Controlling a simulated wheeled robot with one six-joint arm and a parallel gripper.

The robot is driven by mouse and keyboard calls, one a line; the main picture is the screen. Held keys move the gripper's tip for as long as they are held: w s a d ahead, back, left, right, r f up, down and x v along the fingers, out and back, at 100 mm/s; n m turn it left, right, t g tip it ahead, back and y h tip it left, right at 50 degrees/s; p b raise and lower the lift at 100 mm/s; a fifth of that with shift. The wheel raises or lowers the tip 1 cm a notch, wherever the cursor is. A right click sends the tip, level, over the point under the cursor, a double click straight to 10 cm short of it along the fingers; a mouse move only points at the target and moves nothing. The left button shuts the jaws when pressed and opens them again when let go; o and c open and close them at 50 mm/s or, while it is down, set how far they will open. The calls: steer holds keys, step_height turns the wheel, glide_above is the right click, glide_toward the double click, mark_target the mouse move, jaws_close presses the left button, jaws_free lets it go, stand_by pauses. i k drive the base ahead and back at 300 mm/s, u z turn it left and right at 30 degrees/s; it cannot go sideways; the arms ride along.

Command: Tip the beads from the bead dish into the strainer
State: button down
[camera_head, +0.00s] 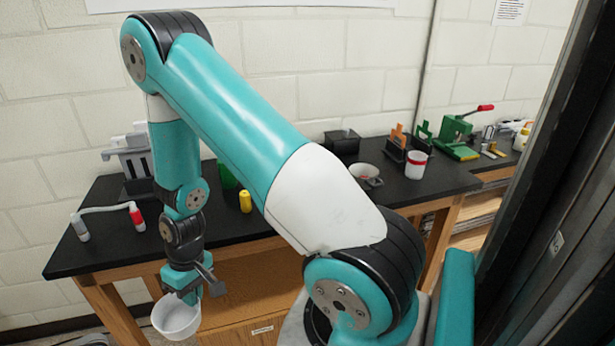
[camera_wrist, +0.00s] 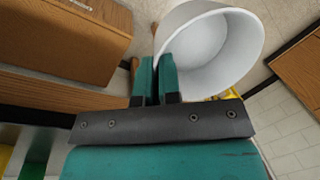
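A white round dish (camera_head: 177,318), which I take to be the bead dish, hangs at the lower left in front of the bench. My gripper (camera_head: 188,291) is shut on its rim. In the wrist view the two teal fingers (camera_wrist: 158,80) are close together at the near wall of the dish (camera_wrist: 240,45). The dish looks about upright in the head view. Its visible inside is plain and pale, and I can make out no beads. A small light bowl (camera_head: 364,171) stands on the bench behind my arm; I cannot tell whether it is the strainer.
The black bench top (camera_head: 300,165) runs along the wall. On it are a white cup with a red rim (camera_head: 416,164), a yellow bottle (camera_head: 245,202), a green press (camera_head: 457,140) and a black box (camera_head: 343,141). A dark post (camera_head: 545,170) stands at the right.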

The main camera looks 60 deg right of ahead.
mark_target(356, 170)
steer(key=u, duration=1.55)
steer(key=k, duration=0.95)
steer(key=z, duration=2)
